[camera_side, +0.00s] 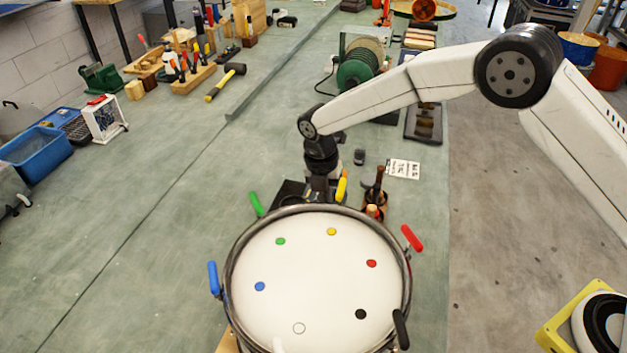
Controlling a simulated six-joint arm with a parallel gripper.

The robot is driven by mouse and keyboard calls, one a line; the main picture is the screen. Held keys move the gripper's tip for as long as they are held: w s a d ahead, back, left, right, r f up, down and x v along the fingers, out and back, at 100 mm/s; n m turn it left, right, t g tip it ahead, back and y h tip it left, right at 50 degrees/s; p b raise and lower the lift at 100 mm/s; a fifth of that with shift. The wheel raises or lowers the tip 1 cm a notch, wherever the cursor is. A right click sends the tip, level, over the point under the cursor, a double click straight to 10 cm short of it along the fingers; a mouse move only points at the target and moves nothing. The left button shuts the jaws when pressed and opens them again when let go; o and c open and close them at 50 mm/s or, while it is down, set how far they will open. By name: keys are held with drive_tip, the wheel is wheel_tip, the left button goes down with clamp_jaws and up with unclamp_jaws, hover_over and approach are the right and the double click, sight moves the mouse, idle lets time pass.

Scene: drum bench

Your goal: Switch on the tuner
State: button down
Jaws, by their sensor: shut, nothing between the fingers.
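My gripper (318,186) points down just behind the far rim of the drum (310,265), and it is shut and empty. A flat black object (288,192) lies beside and below it, partly hidden by the gripper and the drum rim. I cannot tell for sure whether this is the tuner, and no switch or display can be made out. A small dark block (359,157) lies on the bench to the right of the gripper. The drum has a white head with coloured dots and coloured handles around its rim.
A yellow handle (342,187) stands close to the right of my gripper. A holder with wooden-handled tools (375,197) and a printed card (403,169) are further right. The bench left of the drum is clear.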

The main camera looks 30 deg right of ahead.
drive_tip(key=shift+s+d+f, duration=0.1)
drive_tip(key=shift+f, duration=1)
drive_tip(key=shift+s+d+f, duration=0.1)
drive_tip(key=shift+f, duration=1)
drive_tip(key=shift+s+d+f, duration=0.1)
drive_tip(key=shift+f, duration=0.25)
drive_tip(key=shift+w+a+r, duration=0.35)
drive_tip(key=shift+w+a, duration=0.15)
drive_tip(key=shift+a, duration=0.05)
drive_tip(key=shift+w, duration=0.1)
drive_tip(key=shift+a+r, duration=0.1)
drive_tip(key=shift+r, duration=0.2)
wheel_tip(320, 180, up, 13)
drive_tip(key=s+d, duration=0.1)
drive_tip(key=shift+s+d+r, duration=0.15)
drive_tip(key=shift+s+d, duration=0.05)
drive_tip(key=shift+d, duration=0.05)
